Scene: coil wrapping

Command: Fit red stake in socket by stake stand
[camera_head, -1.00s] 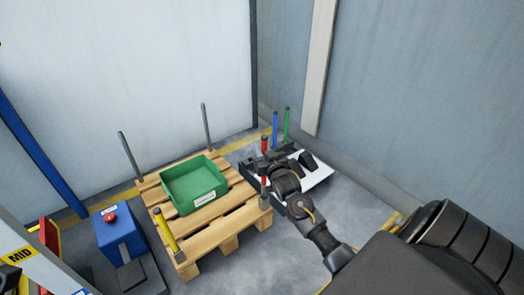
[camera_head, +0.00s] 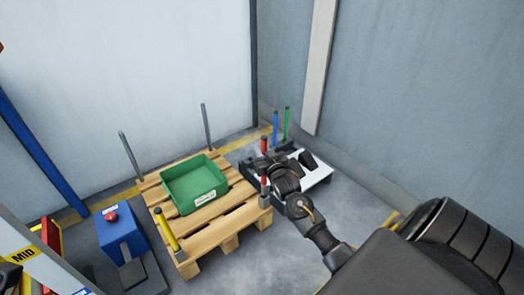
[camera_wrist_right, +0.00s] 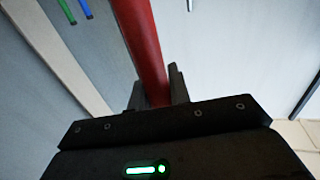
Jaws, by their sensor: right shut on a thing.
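The red stake (camera_head: 264,145) stands roughly upright at the pallet's right front corner. Its dark-capped top shows above my right gripper (camera_head: 266,165), and a short red length and a greyish lower end show below it. My right gripper is shut around the stake's middle. In the right wrist view the red stake (camera_wrist_right: 139,40) runs up between the two dark fingers (camera_wrist_right: 157,95). Its lower end meets the pallet corner in the picture; I cannot tell how deep it sits in a socket. The stake stand (camera_head: 318,177) is partly hidden behind my right arm. My left gripper is not in view.
The wooden pallet (camera_head: 222,228) carries a green bin (camera_head: 190,207), two grey stakes at the back and a yellow stake (camera_head: 166,230) at front left. Blue (camera_head: 275,128) and green (camera_head: 286,123) stakes stand at the stand. A blue box (camera_head: 118,236) stands left. Walls close in behind.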

